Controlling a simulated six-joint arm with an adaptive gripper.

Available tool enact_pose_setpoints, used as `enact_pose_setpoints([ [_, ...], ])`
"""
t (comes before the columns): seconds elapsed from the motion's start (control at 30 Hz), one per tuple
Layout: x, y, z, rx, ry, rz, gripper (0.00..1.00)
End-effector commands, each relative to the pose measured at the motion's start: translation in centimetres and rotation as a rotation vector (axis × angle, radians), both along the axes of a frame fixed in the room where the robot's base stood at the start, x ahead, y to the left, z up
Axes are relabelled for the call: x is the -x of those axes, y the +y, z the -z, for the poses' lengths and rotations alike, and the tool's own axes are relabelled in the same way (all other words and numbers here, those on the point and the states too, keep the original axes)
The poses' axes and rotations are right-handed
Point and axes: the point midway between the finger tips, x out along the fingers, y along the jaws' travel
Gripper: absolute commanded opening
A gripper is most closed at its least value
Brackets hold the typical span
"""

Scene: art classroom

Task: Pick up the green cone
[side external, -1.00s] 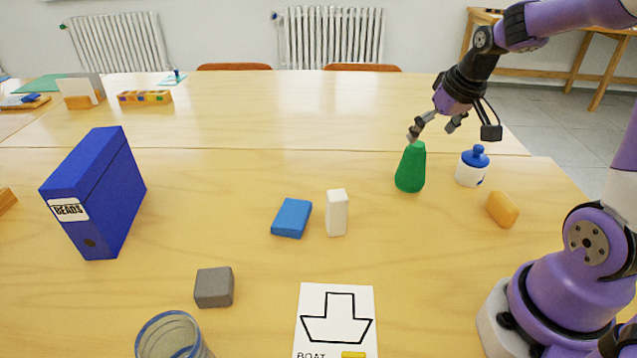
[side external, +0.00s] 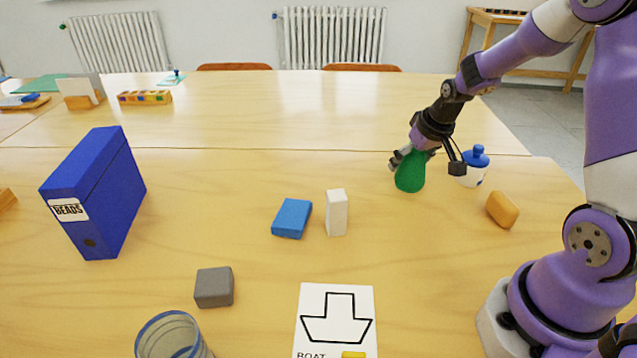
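The green cone (side external: 410,178) stands upright on the table, right of the middle, in the side external view. My gripper (side external: 412,160) is down at the cone's upper part, pointing down and to the left. One finger shows at the cone's left side, its tip sticking out past the cone's outline. The other finger is mostly hidden behind or beside the cone. The fingers look spread around the cone's top, and I cannot see whether they touch it. The cone's base rests on the table.
A white jar with a blue lid (side external: 472,168) stands close right of the cone. A yellow-orange block (side external: 502,210) lies nearer. A white block (side external: 337,213) and a blue block (side external: 292,218) are to the left. The table behind the cone is clear.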

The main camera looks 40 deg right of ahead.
Motion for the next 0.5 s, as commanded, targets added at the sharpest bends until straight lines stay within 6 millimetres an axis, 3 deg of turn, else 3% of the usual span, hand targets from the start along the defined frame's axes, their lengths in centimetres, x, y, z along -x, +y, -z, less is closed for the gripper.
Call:
enact_pose_setpoints([
  [0.03, 0.0, 0.0, -0.01, 0.0, 0.0, 0.0, 0.56],
  [0.1, 0.01, 0.0, -0.01, 0.0, 0.0, 0.0, 0.22],
  [0.13, 0.02, 0.01, 0.0, 0.0, 0.001, 0.0, 0.12],
  [0.5, 0.17, 0.07, 0.05, -0.004, 0.006, 0.001, 0.12],
])
